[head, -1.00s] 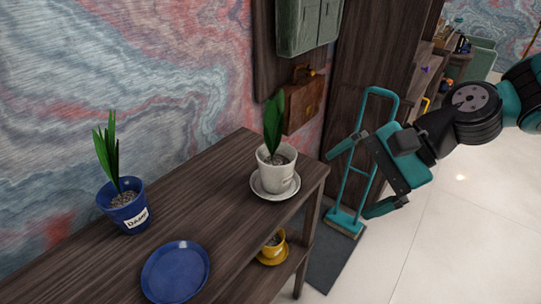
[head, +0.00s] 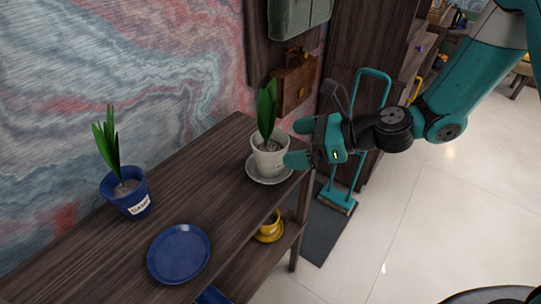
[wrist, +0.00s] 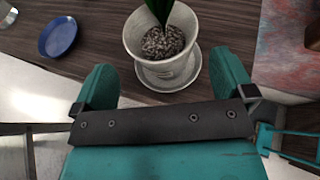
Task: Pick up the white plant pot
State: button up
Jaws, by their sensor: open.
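The white plant pot (head: 268,160) stands upright on a white saucer (head: 256,178) near the right end of the dark wooden shelf's top. It holds gravel and a green leafy plant (head: 267,108). My gripper (head: 296,143) is open at the pot's right side, with its fingers pointing toward it. In the wrist view the pot (wrist: 163,68) is ahead of the gap between my spread fingers (wrist: 168,86), and its saucer (wrist: 190,78) shows beneath it. I cannot tell whether a finger touches the pot.
A blue pot (head: 128,196) with a plant and label stands at the left of the shelf (head: 205,170). An empty blue saucer (head: 178,254) lies near the front edge. A yellow pot (head: 270,226) sits on the lower level. A teal stand (head: 352,150) is behind my gripper.

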aim_at(274, 150)
jog(key=x, duration=0.6)
jog(key=shift+w+d, duration=0.1)
jog(key=c, duration=1)
